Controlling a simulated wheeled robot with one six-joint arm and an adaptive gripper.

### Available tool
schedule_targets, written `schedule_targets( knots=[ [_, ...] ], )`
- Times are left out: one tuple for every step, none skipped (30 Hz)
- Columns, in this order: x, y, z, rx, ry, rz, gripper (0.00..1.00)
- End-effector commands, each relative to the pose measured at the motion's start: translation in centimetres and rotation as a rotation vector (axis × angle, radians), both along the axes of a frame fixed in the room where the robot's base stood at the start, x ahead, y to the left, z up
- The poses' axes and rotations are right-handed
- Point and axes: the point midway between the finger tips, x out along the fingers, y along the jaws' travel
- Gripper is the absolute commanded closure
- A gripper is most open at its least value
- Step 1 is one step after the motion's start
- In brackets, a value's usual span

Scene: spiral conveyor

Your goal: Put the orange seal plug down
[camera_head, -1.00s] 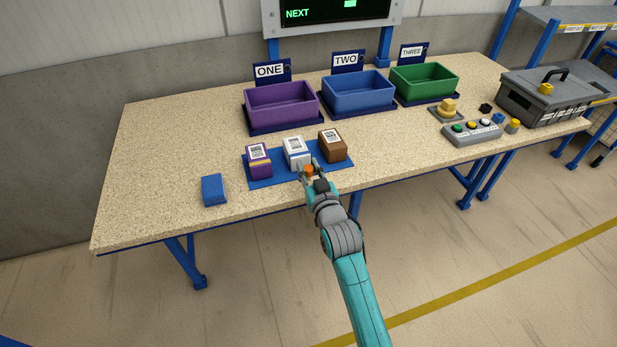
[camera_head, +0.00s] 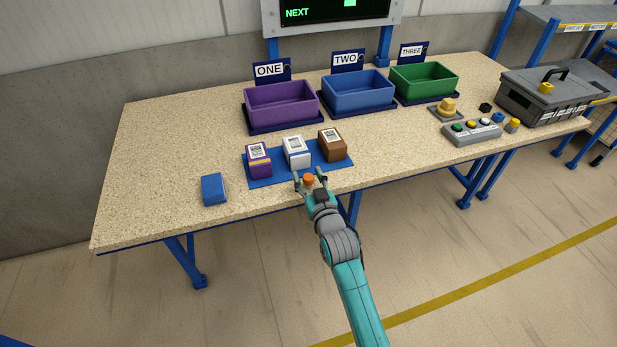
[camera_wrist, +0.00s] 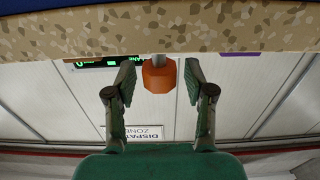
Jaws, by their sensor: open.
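The orange seal plug (camera_head: 308,178) is by the table's front edge, just in front of the blue mat. In the wrist view the plug (camera_wrist: 159,75) shows as an orange head on a short grey stem, with the speckled table edge beyond it. My gripper (camera_head: 310,182) is open around it. In the wrist view the two fingers of my gripper (camera_wrist: 159,82) stand wide apart, with a clear gap on each side of the plug. I cannot tell exactly what the stem rests on.
Purple, white and brown boxes (camera_head: 297,152) stand on the blue mat (camera_head: 276,176). A blue block (camera_head: 214,189) lies to the left. Purple (camera_head: 281,105), blue (camera_head: 357,92) and green (camera_head: 424,83) bins stand behind. A button panel (camera_head: 471,133) and grey toolbox (camera_head: 548,100) are at right.

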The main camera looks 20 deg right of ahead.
Motion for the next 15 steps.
schedule_targets(
  knots=[
    [0.0, 0.0, 0.1, 0.0, 0.0, 0.0, 0.46],
    [0.0, 0.0, 0.1, 0.0, -0.001, 0.0, 0.46],
    [0.0, 0.0, 0.3, 0.0, -0.002, 0.0, 0.46],
    [-0.2, 0.0, 0.3, 0.0, -0.001, 0.0, 0.46],
    [-0.4, 0.0, 0.2, 0.0, 0.0, 0.0, 0.46],
    [-0.8, 0.0, 0.2, 0.0, 0.001, 0.0, 0.46],
    [-1.2, 0.0, 0.1, 0.0, 0.001, 0.0, 0.46],
    [-1.6, 0.0, 0.2, 0.0, 0.001, 0.0, 0.46],
    [-2.3, 0.0, 0.2, 0.0, 0.001, 0.0, 0.46],
    [-2.8, 0.0, 0.2, 0.0, 0.002, 0.0, 0.46],
    [-3.3, 0.0, 0.2, 0.0, 0.001, 0.0, 0.46],
    [-4.1, 0.0, 0.1, 0.0, 0.002, 0.0, 0.46],
    [-4.7, 0.0, 0.2, 0.0, 0.001, 0.0, 0.46],
    [-5.3, 0.0, 0.1, 0.0, 0.002, 0.0, 0.46],
    [-6.0, 0.0, 0.2, 0.0, 0.001, 0.0, 0.46]
  ],
)
